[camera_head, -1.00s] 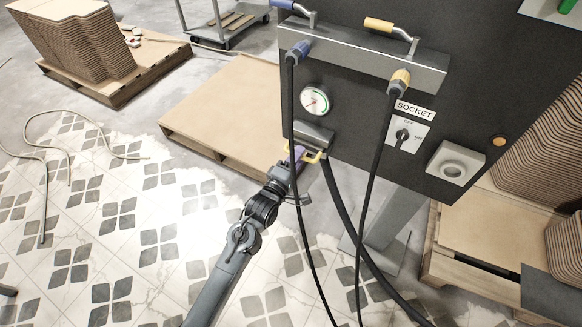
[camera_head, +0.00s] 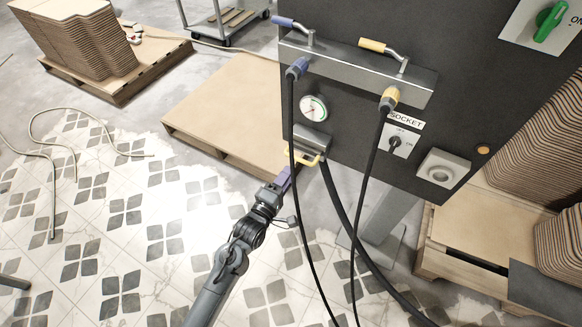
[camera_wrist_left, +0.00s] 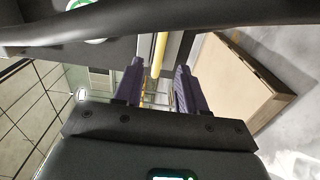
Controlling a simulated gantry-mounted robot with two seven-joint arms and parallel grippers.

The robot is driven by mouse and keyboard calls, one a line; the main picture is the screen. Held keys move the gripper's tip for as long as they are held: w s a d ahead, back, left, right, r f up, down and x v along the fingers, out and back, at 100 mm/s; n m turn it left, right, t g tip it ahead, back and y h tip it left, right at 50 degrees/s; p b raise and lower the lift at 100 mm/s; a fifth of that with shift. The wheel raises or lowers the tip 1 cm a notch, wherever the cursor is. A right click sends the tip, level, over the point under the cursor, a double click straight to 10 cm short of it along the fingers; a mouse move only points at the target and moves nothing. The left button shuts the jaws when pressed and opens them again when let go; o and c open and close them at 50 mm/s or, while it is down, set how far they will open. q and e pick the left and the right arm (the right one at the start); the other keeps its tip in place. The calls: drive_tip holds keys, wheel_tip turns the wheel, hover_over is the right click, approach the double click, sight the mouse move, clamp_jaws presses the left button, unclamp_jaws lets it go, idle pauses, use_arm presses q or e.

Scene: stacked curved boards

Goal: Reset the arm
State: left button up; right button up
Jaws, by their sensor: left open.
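My left gripper (camera_head: 287,178) comes in from below, just under the yellow handle (camera_head: 312,160) at the lower left edge of the dark panel. In the left wrist view the two purple fingers (camera_wrist_left: 159,78) stand apart with nothing held. The yellow handle bar (camera_wrist_left: 160,52) shows there beyond the gap between the fingertips, apart from them as far as I can tell. My right gripper is not in view.
The dark panel (camera_head: 350,118) carries a gauge (camera_head: 313,108), a socket switch (camera_head: 395,143) and two lever valves. Black cables (camera_head: 292,130) hang close beside my left gripper. A low wooden pallet (camera_head: 225,110) lies behind it. Tiled floor at left is mostly clear.

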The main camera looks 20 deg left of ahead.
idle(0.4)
use_arm(q)
drive_tip(key=s+a+r+m+g+y+p, duration=0.1)
drive_tip(key=s+a+r+m+g+p, duration=0.1)
drive_tip(key=s+r+m+g+p, duration=0.65)
drive_tip(key=s+a+r+m+g+y+p, duration=0.1)
drive_tip(key=s+r+m+p, duration=0.3)
drive_tip(key=s, duration=0.9)
drive_tip(key=s+a+r+m+g+y+p, duration=0.1)
drive_tip(key=s+a+r+m+g+p, duration=0.1)
drive_tip(key=s+r+m+g+p, duration=0.55)
wheel_tip(320, 180, up, 36)
drive_tip(key=s+f+n+t+p, duration=0.1)
drive_tip(key=s+n+t+p, duration=0.15)
drive_tip(key=p, duration=3.65)
wheel_tip(320, 180, down, 66)
drive_tip(key=b, duration=6.6)
drive_tip(key=shift+r+m, duration=0.15)
drive_tip(key=shift+m, duration=0.2)
drive_tip(key=shift+w+d+r, duration=0.1)
